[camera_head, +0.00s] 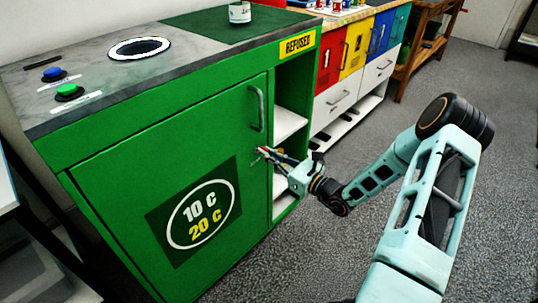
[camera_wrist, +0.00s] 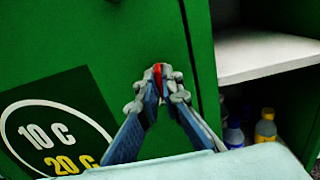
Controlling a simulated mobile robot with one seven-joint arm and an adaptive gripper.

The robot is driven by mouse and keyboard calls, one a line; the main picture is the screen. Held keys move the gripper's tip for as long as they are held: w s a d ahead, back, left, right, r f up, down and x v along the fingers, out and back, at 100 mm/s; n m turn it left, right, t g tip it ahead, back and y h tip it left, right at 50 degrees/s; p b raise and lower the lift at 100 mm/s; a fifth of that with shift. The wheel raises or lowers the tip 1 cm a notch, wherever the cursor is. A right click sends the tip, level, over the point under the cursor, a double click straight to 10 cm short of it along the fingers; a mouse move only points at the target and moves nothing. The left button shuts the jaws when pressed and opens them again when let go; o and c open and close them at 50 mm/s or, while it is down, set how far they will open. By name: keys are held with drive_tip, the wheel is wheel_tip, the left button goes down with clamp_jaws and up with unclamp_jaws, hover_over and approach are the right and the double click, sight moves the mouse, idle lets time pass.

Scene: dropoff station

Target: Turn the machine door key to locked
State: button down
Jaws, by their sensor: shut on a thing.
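The green machine door (camera_head: 165,165) is closed on the front of the green cabinet. It has a grey vertical handle (camera_head: 256,109) near its upper right edge and a "10 C 20 C" sign. My gripper (camera_head: 262,153) is at the door's right edge, below the handle. In the wrist view, my gripper (camera_wrist: 158,72) has its fingertips together on a small red key (camera_wrist: 157,76) at the door face. The key is mostly hidden between the fingers, so I cannot tell its turn angle.
Open shelves (camera_head: 287,122) lie right of the door; bottles (camera_wrist: 265,128) stand on a lower one. The grey countertop (camera_head: 85,75) has a round ringed opening (camera_head: 139,48), a blue button (camera_head: 53,74) and a green button (camera_head: 69,91). The floor at right is clear.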

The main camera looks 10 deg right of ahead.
drive_tip(key=shift+r+m+p, duration=0.1)
drive_tip(key=shift+m+p, duration=0.2)
drive_tip(key=shift+p, duration=0.1)
drive_tip(key=m+p, duration=0.3)
drive_tip(key=m, duration=0.2)
drive_tip(key=m+p, duration=0.4)
drive_tip(key=m, duration=0.2)
drive_tip(key=m+p, duration=0.3)
drive_tip(key=m, duration=0.3)
drive_tip(key=shift+w+d+f, duration=0.1)
drive_tip(key=shift+d+f, duration=0.05)
drive_tip(key=shift+f, duration=0.15)
drive_tip(key=shift+m, duration=0.3)
drive_tip(key=c, duration=2.1)
unclamp_jaws()
drive_tip(key=v, duration=1.2)
